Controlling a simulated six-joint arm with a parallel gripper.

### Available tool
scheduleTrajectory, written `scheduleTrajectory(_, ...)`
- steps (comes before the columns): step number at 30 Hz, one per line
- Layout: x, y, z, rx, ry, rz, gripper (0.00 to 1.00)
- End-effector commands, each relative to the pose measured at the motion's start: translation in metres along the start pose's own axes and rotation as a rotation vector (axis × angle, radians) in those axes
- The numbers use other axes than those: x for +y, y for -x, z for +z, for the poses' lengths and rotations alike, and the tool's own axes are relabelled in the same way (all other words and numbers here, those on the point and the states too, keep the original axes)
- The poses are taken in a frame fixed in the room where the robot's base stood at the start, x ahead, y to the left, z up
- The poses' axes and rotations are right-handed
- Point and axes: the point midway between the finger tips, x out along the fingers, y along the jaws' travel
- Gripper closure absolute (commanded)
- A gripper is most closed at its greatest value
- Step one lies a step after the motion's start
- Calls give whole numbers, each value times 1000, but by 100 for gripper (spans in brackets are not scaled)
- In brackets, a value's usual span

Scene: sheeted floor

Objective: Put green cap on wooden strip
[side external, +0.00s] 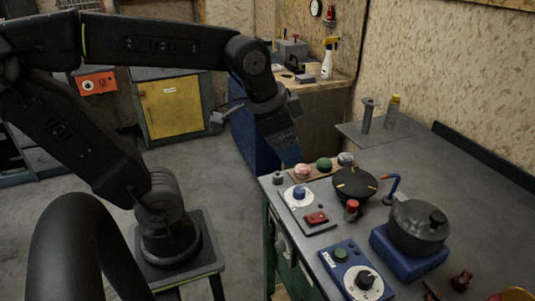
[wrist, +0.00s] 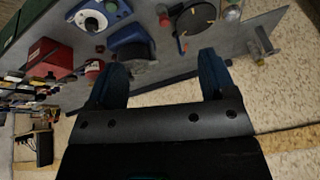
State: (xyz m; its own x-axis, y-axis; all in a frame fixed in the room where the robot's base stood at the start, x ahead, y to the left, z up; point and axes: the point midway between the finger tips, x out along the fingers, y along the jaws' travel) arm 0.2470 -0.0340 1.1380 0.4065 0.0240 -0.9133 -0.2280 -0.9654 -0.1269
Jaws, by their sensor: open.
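A wooden strip (side external: 291,177) lies along the back-left part of the grey worktop. A green round cap (side external: 324,164) sits at the strip, between a pinkish cap (side external: 302,169) and a grey one (side external: 346,159). A second green round piece (side external: 341,255) is on the blue dial panel (side external: 346,274) near the front; it also shows at the top of the wrist view (wrist: 111,6). My gripper (side external: 290,155) is above the back-left edge of the worktop, near the strip. In the wrist view my gripper (wrist: 162,78) has its blue fingers wide apart, with nothing between them.
A black round lidded piece (side external: 355,184), a red-topped jar (side external: 351,210), a dark pot (side external: 418,226) on a blue block and a red switch (side external: 316,218) crowd the worktop. Two upright posts stand farther back. The worktop's right side (side external: 470,190) is mostly clear.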

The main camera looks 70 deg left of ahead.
Motion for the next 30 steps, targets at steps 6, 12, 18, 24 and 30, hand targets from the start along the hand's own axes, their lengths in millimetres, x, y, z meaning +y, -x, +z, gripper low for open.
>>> scheduleTrajectory(6,24,4,37,70,227,11,23)
scheduleTrajectory(12,26,3,41,76,267,15,23)
scheduleTrajectory(18,26,3,41,76,265,15,23)
scheduleTrajectory(24,26,3,41,76,264,14,23)
scheduleTrajectory(30,26,3,41,76,264,14,23)
